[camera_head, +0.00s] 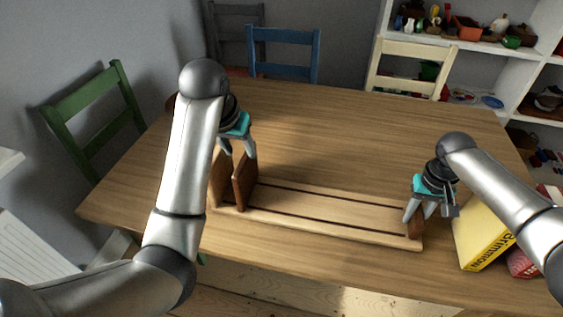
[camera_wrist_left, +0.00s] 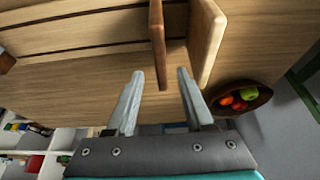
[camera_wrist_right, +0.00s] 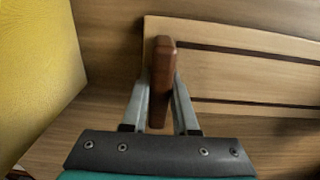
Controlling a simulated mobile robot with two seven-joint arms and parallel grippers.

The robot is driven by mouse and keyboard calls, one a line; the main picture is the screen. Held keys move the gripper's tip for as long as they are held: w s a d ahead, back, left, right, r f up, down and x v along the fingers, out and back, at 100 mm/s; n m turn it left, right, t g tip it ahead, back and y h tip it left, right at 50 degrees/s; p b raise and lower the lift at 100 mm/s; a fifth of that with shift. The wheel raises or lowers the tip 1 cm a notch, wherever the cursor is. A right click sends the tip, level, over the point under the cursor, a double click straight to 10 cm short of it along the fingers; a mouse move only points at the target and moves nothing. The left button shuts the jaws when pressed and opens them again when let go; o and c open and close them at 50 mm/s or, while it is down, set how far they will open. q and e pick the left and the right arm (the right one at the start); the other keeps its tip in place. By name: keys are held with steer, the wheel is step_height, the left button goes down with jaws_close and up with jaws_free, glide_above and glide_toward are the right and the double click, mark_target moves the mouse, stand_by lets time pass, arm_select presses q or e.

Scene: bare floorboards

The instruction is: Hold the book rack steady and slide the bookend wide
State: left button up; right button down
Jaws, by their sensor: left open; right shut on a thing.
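The book rack (camera_head: 320,212) is a light wooden slatted base lying on the table, with a light end panel (camera_head: 220,175) at its left. The bookend (camera_head: 244,182), a dark brown upright panel, stands close beside that end panel. In the left wrist view the bookend (camera_wrist_left: 157,40) lies between the lines of my open left gripper's fingers (camera_wrist_left: 160,73); contact cannot be told. My left gripper (camera_head: 240,152) is above it in the head view. My right gripper (camera_head: 418,215) is shut on a brown grip block (camera_wrist_right: 162,75) at the rack's right end.
A yellow book (camera_head: 483,235) and a red book (camera_head: 522,262) stand right of my right gripper. A fruit bowl (camera_wrist_left: 240,98) is beside the rack's left end. Chairs surround the table (camera_head: 330,130). The rack is bare between bookend and grip block.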

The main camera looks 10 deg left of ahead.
mark_target(247, 164)
arm_select(q)
steer(key=x, duration=0.9)
steer(key=shift+f, duration=0.15)
jaws_close()
stand_by(1.1)
